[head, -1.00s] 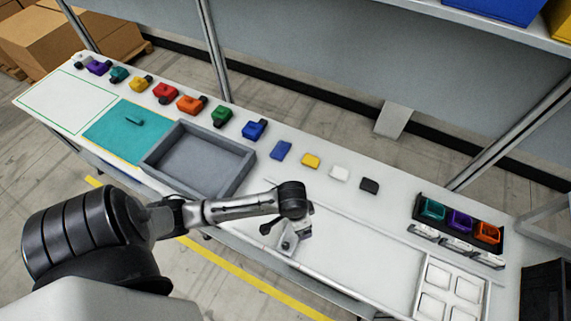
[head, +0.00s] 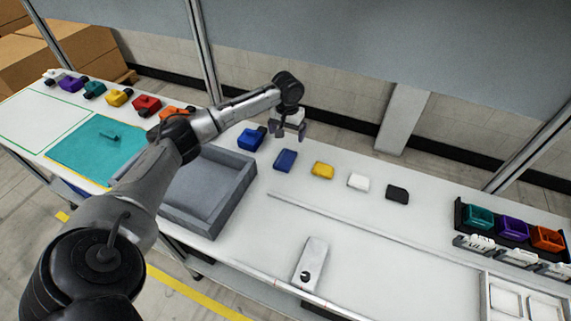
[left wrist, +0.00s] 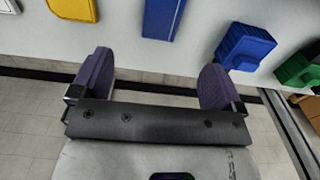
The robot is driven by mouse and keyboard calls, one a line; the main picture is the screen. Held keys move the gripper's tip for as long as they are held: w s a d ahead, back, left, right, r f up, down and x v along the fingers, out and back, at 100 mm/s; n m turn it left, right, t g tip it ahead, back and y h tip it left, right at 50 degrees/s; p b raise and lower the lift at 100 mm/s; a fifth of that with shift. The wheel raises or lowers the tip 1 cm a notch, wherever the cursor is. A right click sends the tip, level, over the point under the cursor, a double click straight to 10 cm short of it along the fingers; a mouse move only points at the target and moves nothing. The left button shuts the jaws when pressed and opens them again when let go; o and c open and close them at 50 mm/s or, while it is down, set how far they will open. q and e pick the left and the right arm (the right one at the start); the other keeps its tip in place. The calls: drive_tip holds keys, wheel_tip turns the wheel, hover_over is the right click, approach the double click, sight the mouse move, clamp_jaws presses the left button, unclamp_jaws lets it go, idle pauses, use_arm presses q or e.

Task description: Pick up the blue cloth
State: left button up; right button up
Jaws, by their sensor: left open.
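The blue cloth (head: 285,160) is a small flat folded rectangle on the white table, between a blue block-like item and a yellow cloth. In the left wrist view the blue cloth (left wrist: 163,17) shows at the top edge, partly cut off, ahead of the space between the fingers. My left gripper (head: 289,131) is above the table's back part, just behind the cloth in the head view. Its two purple-grey fingers (left wrist: 156,80) are apart with nothing between them. My right gripper is not in view.
A yellow cloth (head: 322,170), a white one (head: 358,181) and a black one (head: 397,194) lie to the right. A blue item (head: 251,139) stands close on the left. A grey tray (head: 244,189) is in front.

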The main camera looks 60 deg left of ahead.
use_arm(q)
drive_tip(key=b, duration=0.1)
hover_over(285, 158)
drive_tip(key=f, duration=0.7)
drive_tip(key=shift+w+d, duration=0.1)
drive_tip(key=shift+w, duration=0.2)
drive_tip(key=f, duration=0.1)
drive_tip(key=f+b, duration=0.1)
drive_tip(key=f, duration=0.2)
drive_tip(key=shift+s+f, duration=0.3)
drive_tip(key=shift+f, duration=0.3)
drive_tip(key=c, duration=1)
